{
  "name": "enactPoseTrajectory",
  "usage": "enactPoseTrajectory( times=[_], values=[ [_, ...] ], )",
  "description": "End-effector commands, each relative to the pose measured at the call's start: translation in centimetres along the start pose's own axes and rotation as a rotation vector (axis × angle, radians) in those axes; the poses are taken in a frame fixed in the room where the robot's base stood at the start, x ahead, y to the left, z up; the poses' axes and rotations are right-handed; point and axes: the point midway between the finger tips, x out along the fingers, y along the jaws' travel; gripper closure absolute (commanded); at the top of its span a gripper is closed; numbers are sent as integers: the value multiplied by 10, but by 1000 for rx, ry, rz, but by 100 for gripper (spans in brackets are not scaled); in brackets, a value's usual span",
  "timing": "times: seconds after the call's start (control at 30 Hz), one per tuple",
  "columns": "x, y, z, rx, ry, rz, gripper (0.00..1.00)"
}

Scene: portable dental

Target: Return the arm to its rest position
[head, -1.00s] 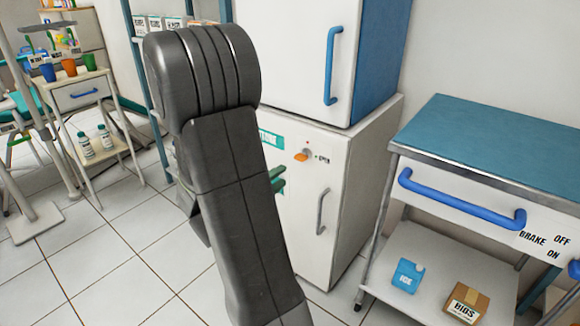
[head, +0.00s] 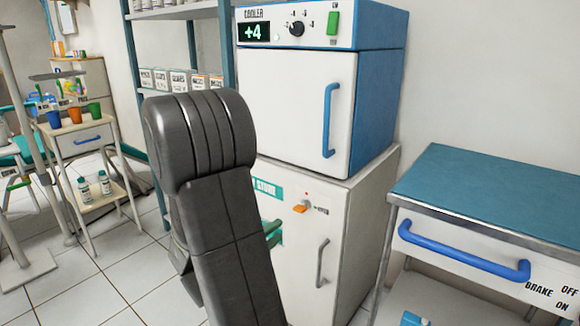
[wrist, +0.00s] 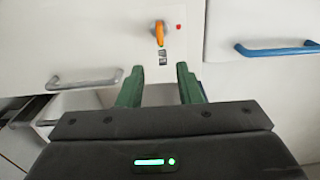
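My gripper (wrist: 161,88) shows in the wrist view with its two green fingers apart and nothing between them. It faces the white cabinet (wrist: 95,35), whose orange knob (wrist: 158,33) lies beyond the fingertips. In the head view my dark arm fills the middle and hides most of the gripper. Only a bit of green finger (head: 272,232) shows beside the arm, in front of the white cabinet (head: 335,225). I cannot tell the exact gap between fingers and cabinet.
The cooler (head: 297,100) reads +4, its door shut, on the white cabinet. A blue-topped cart (head: 490,190) stands at right. A shelf rack (head: 180,12) is behind my arm. A small trolley with cups (head: 85,135) stands at left. Tiled floor (head: 95,285) is clear at lower left.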

Motion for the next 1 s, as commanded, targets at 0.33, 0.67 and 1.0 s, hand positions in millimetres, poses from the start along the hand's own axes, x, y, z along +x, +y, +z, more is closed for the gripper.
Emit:
enactPoseTrajectory(
  times=[0.33, 0.67, 1.0],
  values=[
    [60, 2, -1, 2, 4, 0, 68],
    [106, 1, -1, 0, 2, 0, 68],
    [116, -1, 0, -1, -1, -1, 68]
  ],
)
